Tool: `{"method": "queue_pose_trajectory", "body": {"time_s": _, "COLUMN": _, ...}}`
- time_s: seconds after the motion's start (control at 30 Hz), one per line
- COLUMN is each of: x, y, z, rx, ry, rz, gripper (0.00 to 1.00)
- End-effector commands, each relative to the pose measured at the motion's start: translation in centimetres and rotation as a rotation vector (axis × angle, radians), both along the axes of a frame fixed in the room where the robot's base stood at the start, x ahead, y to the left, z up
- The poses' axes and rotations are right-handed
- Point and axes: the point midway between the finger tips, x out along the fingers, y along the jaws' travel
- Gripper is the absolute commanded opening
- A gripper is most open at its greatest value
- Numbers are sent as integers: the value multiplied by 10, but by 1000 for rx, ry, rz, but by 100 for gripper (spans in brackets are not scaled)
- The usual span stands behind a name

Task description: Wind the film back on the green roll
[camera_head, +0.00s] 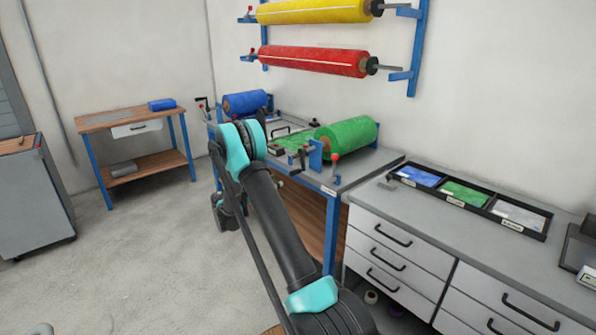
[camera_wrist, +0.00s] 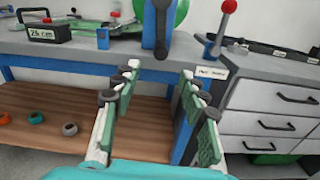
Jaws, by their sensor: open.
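The green roll (camera_head: 348,135) lies on the blue-legged bench, with a flat stretch of green film (camera_head: 290,143) to its left. Its lower edge shows at the top of the wrist view (camera_wrist: 181,12). A dark crank (camera_head: 304,158) stands at the roll's near end; in the wrist view the crank (camera_wrist: 156,25) is upright, beyond my fingertips. A red-knobbed lever (camera_head: 335,166) stands to its right and also shows in the wrist view (camera_wrist: 221,22). My gripper (camera_wrist: 160,82) is open and empty, in front of the bench edge and apart from the crank. My arm hides much of it in the head view.
A blue roll (camera_head: 245,103) sits at the bench's far end. Yellow (camera_head: 313,11) and red (camera_head: 315,61) rolls hang on the wall rack. A drawer counter (camera_head: 400,245) with a film tray (camera_head: 470,199) adjoins at right. Open floor lies left.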

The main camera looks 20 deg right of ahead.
Motion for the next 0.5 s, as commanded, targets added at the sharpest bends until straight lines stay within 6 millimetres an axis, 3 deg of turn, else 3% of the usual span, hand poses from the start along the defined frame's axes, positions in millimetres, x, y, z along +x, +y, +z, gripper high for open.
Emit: {"method": "queue_pose_trajectory", "body": {"time_s": 0.5, "x": 31, "y": -89, "z": 0, "rx": 3, "ry": -2, "rz": -4, "gripper": 43}}
